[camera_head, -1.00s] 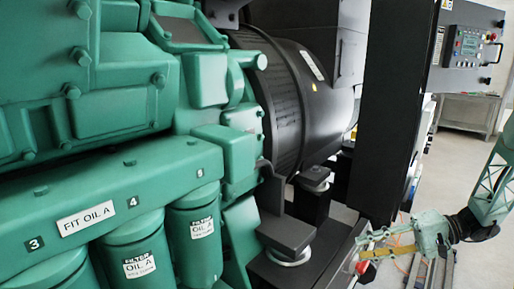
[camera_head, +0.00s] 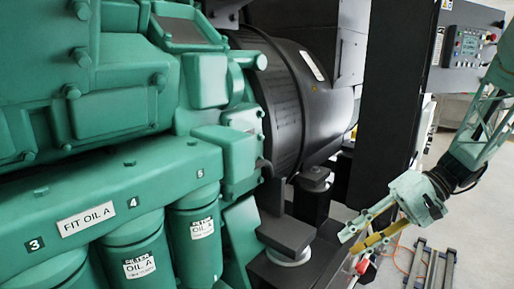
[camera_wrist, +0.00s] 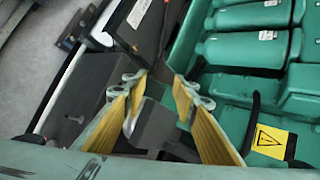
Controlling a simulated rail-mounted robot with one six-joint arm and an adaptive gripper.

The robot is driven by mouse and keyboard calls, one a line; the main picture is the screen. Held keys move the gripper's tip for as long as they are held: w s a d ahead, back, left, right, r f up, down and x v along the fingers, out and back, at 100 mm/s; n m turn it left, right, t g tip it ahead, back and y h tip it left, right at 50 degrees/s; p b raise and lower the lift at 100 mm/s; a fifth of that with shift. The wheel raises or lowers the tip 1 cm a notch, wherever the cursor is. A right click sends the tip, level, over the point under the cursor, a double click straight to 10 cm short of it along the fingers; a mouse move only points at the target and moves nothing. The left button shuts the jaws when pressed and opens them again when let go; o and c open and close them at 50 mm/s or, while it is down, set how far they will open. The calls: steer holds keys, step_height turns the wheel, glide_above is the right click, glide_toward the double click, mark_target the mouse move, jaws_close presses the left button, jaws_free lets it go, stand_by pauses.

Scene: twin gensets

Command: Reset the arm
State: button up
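My gripper (camera_head: 352,243) is at the lower right of the head view, in front of the black frame post, with its fingers pointing left toward the genset base. The wrist view also shows my gripper (camera_wrist: 160,82). Its two yellow-padded fingers stand apart, with a clear gap and nothing held between them. My arm comes in from the right edge of the head view. The green engine (camera_head: 110,190) with the "FIT OIL A" label fills the left of the head view, apart from my gripper.
The black generator housing (camera_head: 312,100) and the black post (camera_head: 385,100) stand behind my gripper. A control panel (camera_head: 466,46) is at the upper right. A dark rack (camera_head: 432,264) lies on the floor. A yellow warning label (camera_wrist: 270,141) shows in the wrist view.

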steer(key=s+a+r+t+h, duration=0.1)
steer(key=s+r+h, duration=0.2)
steer(key=s, duration=0.7)
steer(key=s+a+r+n+t+h, duration=0.1)
steer(key=s+a+r+t+h, duration=0.1)
steer(key=s+r, duration=0.5)
steer(key=s+a+r+t+h, duration=0.1)
steer(key=s+r+h, duration=0.4)
steer(key=s, duration=0.8)
steer(key=shift+s+a+r+n+t, duration=0.3)
steer(key=shift+a+r+n, duration=0.1)
steer(key=shift+a, duration=0.2)
steer(key=shift+c, duration=0.6)
stand_by(0.9)
